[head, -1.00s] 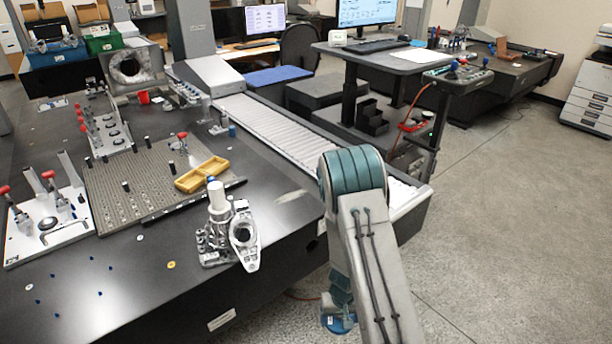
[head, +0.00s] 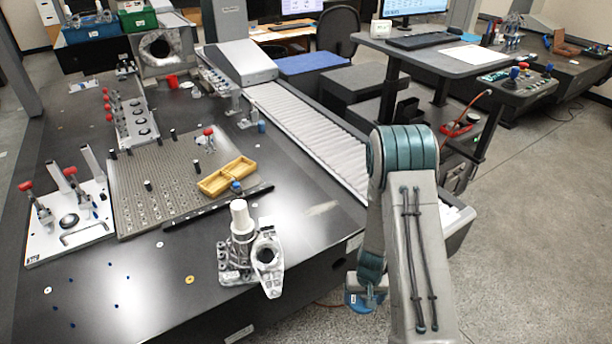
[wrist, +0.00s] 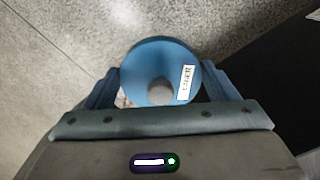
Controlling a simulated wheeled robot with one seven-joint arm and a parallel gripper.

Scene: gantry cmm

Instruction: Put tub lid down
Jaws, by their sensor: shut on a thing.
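A round blue tub lid (wrist: 158,62) with a white label and a grey round spot near its lower edge shows in the wrist view. My gripper (wrist: 160,88) is shut on it, with a finger at its left and right sides. In the head view the lid (head: 358,303) hangs low beside the front right edge of the black table, above the floor. My gripper (head: 365,288) there is small and partly hidden by my arm. No tub is clearly identifiable in these views.
The black table (head: 130,290) holds a hole plate (head: 165,180), a yellow tray (head: 226,176), a metal fixture (head: 238,250) and a white clamp board (head: 70,220). A roller conveyor (head: 310,140) runs along its right side. Grey floor (head: 540,240) is open at right.

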